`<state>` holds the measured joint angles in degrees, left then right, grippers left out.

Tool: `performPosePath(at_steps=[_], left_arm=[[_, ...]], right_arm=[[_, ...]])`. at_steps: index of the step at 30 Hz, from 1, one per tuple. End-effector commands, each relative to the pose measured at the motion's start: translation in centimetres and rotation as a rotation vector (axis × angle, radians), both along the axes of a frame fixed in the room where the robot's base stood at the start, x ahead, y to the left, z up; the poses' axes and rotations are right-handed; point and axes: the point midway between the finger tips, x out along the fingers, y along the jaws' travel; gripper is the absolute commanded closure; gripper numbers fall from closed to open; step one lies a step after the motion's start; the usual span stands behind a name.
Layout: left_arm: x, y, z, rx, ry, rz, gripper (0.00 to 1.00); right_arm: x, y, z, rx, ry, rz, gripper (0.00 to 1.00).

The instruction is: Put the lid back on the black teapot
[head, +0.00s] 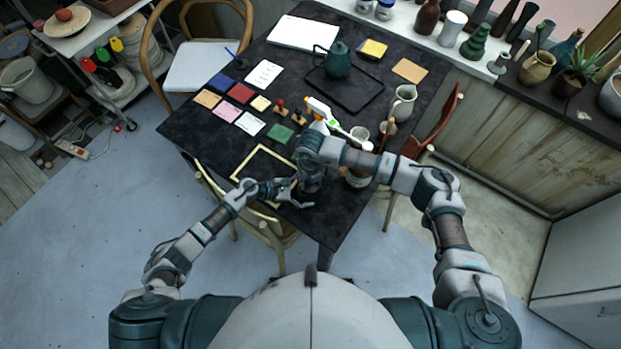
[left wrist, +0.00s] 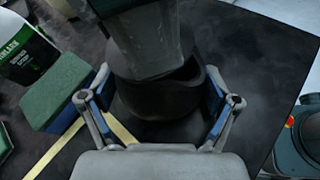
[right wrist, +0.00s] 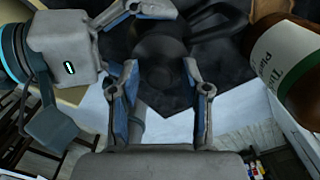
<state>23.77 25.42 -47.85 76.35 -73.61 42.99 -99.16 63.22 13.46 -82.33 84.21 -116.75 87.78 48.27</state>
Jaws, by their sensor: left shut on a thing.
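The black teapot (left wrist: 150,100) stands on the dark table between the fingers of my left gripper (left wrist: 160,85), which is shut on its body. In the head view my left gripper (head: 298,192) is low over the table's near part, and the teapot is mostly hidden. My right gripper (head: 314,182) points down over the teapot, with its fingers apart. In the right wrist view a dark round top with a knob, seemingly the lid (right wrist: 160,48), shows beyond the fingers of the right gripper (right wrist: 160,75). I cannot tell whether it is seated on the pot.
A brown bottle with a white label (right wrist: 290,70) stands close to the right gripper. A green block (left wrist: 62,92) and a white bottle (left wrist: 22,50) are beside the left gripper. A teal teapot (head: 338,62) sits on a black tray (head: 362,100) farther back. Chairs flank the table.

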Motion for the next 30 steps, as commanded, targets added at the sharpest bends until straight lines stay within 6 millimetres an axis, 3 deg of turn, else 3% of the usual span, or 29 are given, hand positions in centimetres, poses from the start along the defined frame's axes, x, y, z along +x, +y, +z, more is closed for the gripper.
performPosePath(at_steps=[11, 14, 24, 30], left_arm=[[0.1, 0.0, 0.1, -0.002, -0.002, 0.000, 0.75], [0.1, 0.0, 0.1, -0.002, -0.002, 0.000, 0.75], [0.1, 0.0, 0.1, -0.002, -0.002, 0.000, 0.75], [0.1, 0.0, 0.1, -0.002, -0.002, 0.000, 0.75]], right_arm=[[0.1, 0.0, 0.6, 0.001, -0.001, -0.001, 0.46], [0.1, 0.0, 1.9, 0.002, -0.002, -0.001, 0.46], [0.2, 0.0, 8.9, 0.000, -0.002, 0.000, 0.46], [0.2, 0.0, 11.4, -0.001, 0.000, -0.001, 0.46]])
